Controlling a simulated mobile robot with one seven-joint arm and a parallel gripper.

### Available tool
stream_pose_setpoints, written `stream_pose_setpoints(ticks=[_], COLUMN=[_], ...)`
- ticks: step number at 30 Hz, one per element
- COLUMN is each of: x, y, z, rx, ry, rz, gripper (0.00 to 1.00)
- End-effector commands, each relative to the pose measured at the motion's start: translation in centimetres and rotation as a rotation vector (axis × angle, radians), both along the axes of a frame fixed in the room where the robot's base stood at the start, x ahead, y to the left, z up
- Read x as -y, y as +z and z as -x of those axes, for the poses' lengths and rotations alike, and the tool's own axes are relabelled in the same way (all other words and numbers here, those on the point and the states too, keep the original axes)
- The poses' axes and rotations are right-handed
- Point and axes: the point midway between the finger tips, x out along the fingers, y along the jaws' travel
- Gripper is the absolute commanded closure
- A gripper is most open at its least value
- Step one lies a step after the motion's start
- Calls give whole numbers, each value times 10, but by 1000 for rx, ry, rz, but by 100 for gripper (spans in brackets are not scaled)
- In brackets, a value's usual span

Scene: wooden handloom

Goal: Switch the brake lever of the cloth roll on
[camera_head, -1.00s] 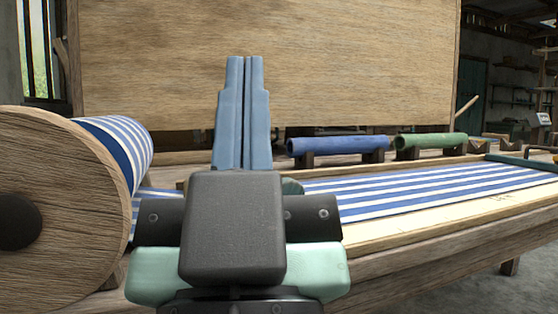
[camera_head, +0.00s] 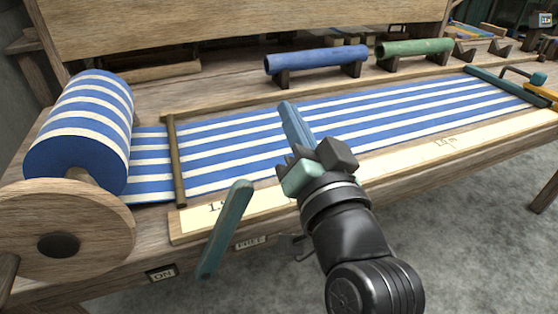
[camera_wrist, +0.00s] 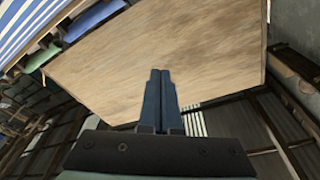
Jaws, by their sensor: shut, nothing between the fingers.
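The brake lever (camera_head: 228,228) is a teal bar at the loom's front edge, tilted with its upper end leaning right. An "ON" label (camera_head: 162,275) lies left of it and a "FREE" label (camera_head: 249,242) lies right of it. The cloth roll (camera_head: 85,125) holds blue-and-white striped cloth, with a round wooden end disc (camera_head: 95,225) in front. My gripper (camera_head: 284,106) is shut and empty, over the striped cloth, right of the lever and apart from it. In the wrist view, its blue fingers (camera_wrist: 160,75) are together and point at the wooden panel; the lever is not seen there.
A blue roll (camera_head: 318,59) and a green roll (camera_head: 414,50) rest on brackets behind the cloth. A large wooden panel (camera_head: 240,28) stands at the back. A thin wooden rod (camera_head: 175,160) crosses the cloth. The floor (camera_head: 470,250) in front is clear.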

Motion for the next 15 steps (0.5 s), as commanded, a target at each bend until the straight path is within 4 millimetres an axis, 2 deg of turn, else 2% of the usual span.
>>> stream_pose_setpoints(ticks=[3, 6, 10, 15], x=[13, 20, 27, 35], y=[-45, -80, -113, -133], z=[2, 15, 44, 88], rx=[-194, -324, -457, -547], ry=[91, 164, 249, 344], rz=[-206, -397, -665, -1002], gripper=[100, 100, 100, 100])
